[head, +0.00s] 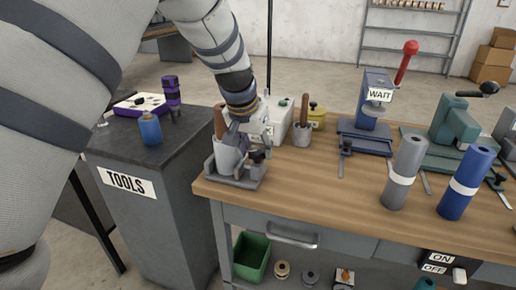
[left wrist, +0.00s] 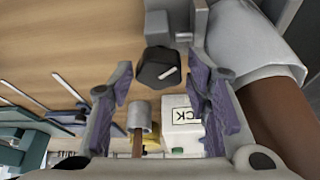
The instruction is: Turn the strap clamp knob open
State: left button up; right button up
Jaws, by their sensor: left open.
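The strap clamp knob (left wrist: 158,68) is dark and faceted, with a white pointer mark. In the left wrist view it sits between my open fingertips, with a gap on each side; how deep it lies between them I cannot tell. The knob (head: 257,155) also shows small in the head view, on the right of the grey clamp base (head: 239,182). The clamp holds a pale grey cylinder (head: 228,158) with a brown handle. My left gripper (head: 243,140) is open and empty beside the cylinder, above the clamp, partly hiding it. My right gripper is not in view.
Behind the clamp stand a white box (head: 276,118), a small cup with a brown handle (head: 302,130) and a yellow container (head: 317,117). A blue press (head: 368,132) and two rolls are farther right. The wooden bench (head: 310,178) is clear right of the clamp.

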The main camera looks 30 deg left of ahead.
pick_arm(q)
jog(key=c, duration=0.9)
jog(key=shift+o, duration=0.2)
jog(key=shift+n, duration=0.3)
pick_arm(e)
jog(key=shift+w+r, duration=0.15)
pick_arm(q)
jog(key=shift+d+n+y+p, duration=0.1)
jog(key=shift+n+y+p, duration=0.2)
jog(key=shift+n+y, duration=0.3)
jog(key=shift+d+n, duration=0.1)
jog(key=shift+n, duration=0.8)
jog(key=n, duration=0.1)
jog(key=n+g+y, duration=0.1)
jog(key=shift+w+f+n, duration=0.1)
jog(key=shift+f+n, duration=0.1)
jog(key=shift+n, duration=0.1)
jog(key=shift+d+n+g+y+b, duration=0.15)
jog(key=shift+n+g+y+b, duration=0.4)
jog(key=shift+n, duration=1.35)
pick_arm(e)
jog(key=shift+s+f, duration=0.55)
